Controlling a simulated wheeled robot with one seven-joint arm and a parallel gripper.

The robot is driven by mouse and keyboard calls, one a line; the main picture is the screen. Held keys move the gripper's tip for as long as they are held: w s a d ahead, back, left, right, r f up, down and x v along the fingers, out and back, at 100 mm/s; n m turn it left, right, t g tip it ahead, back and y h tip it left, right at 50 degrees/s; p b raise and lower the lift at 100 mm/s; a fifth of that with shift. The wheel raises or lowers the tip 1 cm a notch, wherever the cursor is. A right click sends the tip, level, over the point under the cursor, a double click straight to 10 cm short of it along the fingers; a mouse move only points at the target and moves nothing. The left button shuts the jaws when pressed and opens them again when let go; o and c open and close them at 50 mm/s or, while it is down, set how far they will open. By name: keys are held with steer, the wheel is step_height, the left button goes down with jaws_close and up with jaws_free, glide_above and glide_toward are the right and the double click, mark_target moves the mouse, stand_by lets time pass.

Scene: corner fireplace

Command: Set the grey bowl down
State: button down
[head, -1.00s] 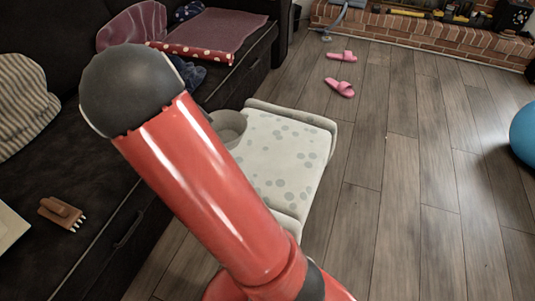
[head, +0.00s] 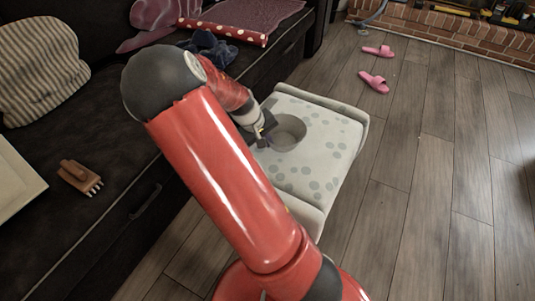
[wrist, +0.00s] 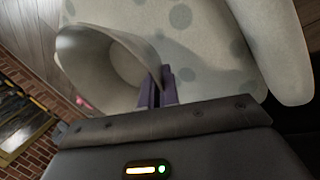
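The grey bowl (head: 289,134) is upright, or nearly so, over the far left part of a pale spotted footstool (head: 318,172). I cannot tell whether its base touches the top. My gripper (head: 262,134) is at the bowl's left side in the head view. In the wrist view, the purple fingers (wrist: 158,88) are close together at the rim of the bowl (wrist: 88,72), with the rim pinched between them. The bowl's underside is hidden.
A dark sofa with a brown claw-like brush (head: 78,176) and a striped cushion (head: 40,70) is on the left. Pink slippers (head: 375,82) lie on the wood floor beyond the footstool. A brick hearth (head: 440,32) is at the back. The floor at right is clear.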

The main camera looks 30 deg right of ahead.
steer(key=shift+f+b, duration=0.5)
steer(key=shift+f, duration=2.25)
steer(key=shift+f, duration=0.1)
steer(key=c, duration=1.6)
jaws_free()
steer(key=shift+c, duration=0.2)
steer(key=p+v, duration=0.3)
steer(key=v, duration=0.9)
steer(key=s+a+r+t+y, duration=0.2)
steer(key=s+a+r+t, duration=0.1)
steer(key=s+a+r, duration=0.4)
steer(key=s+a+r+t+y, duration=0.2)
steer(key=s+a+r, duration=0.4)
steer(key=s+r, duration=0.6)
steer(key=shift+s+a+t+y, duration=0.35)
steer(key=shift+s+t+y, duration=0.05)
steer(key=shift+s, duration=0.5)
